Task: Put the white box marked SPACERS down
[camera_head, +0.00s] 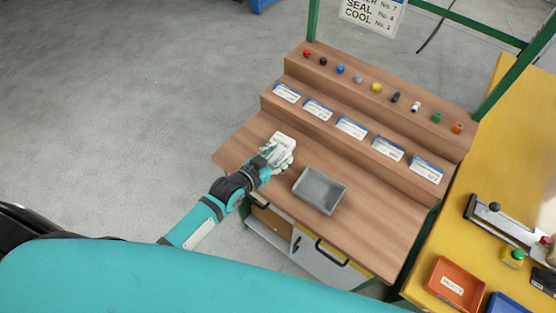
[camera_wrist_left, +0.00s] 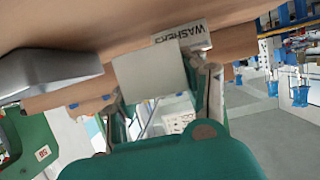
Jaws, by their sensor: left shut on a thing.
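A small white box (camera_head: 284,139) is at the tip of my left arm in the head view, low over or on the left part of the wooden bench (camera_head: 238,140). My left gripper (camera_head: 273,155) is shut on it. The box's plain pale face (camera_wrist_left: 150,78) shows between the fingers in the left wrist view. I cannot read its marking, nor tell whether its underside touches the bench. A label reading WASHERS (camera_wrist_left: 180,38) shows upside down behind it. My right gripper is not in view.
An empty grey tray (camera_head: 320,189) stands on the bench right of the gripper. Several white-and-blue labelled items (camera_head: 351,127) line the step behind, with small coloured pieces (camera_head: 376,87) on the shelf above. A yellow table (camera_head: 490,180) with an orange bin (camera_head: 454,284) is at right.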

